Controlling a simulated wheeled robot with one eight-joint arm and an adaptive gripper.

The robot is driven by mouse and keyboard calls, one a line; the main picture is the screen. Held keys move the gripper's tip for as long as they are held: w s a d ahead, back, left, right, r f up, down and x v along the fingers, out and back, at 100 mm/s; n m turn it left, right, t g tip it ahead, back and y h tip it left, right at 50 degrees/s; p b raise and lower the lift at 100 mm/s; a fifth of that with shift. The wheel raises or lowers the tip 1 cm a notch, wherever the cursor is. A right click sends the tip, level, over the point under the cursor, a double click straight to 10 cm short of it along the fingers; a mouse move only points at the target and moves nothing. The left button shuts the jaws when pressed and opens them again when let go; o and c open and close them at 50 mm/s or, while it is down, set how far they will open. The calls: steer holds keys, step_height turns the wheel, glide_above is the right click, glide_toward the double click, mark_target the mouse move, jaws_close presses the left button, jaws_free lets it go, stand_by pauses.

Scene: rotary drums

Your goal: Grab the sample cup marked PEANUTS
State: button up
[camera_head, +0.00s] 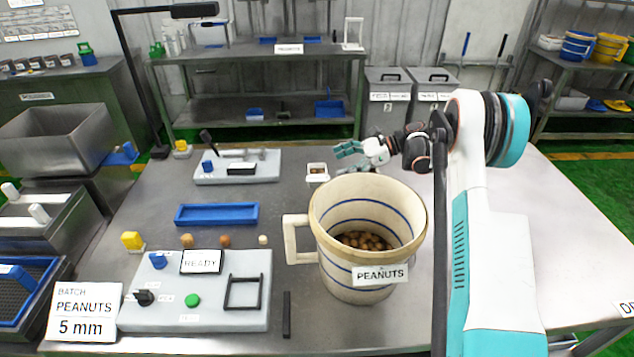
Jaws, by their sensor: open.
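The sample cup marked PEANUTS (335,267) is a large cream mug with blue bands, upright on the grey table right of centre. Its square handle points left, and brown nuts lie inside. A white PEANUTS label is on its front. My gripper (347,157) is open and empty, with teal fingers pointing left. In the picture it is just above the cup's far rim, seemingly behind the cup. Its exact height and gap to the cup cannot be told. The cup's rim hides part of the space below the gripper.
A control panel (205,317) with a READY display (202,261) stands at front left. A blue tray (217,214), several loose nuts and a small white box (317,173) lie left of the cup. A grey device (238,167) stands behind. Free table lies right of my arm.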

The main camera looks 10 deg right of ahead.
mark_target(322, 170)
steer(key=shift+r+b+x, duration=0.2)
steer(key=shift+b+x, duration=0.95)
steer(key=shift+x, duration=1.75)
steer(key=shift+s+a+r, duration=0.1)
steer(key=shift+s+a, duration=0.05)
steer(key=shift+s, duration=0.05)
steer(key=c, duration=1.2)
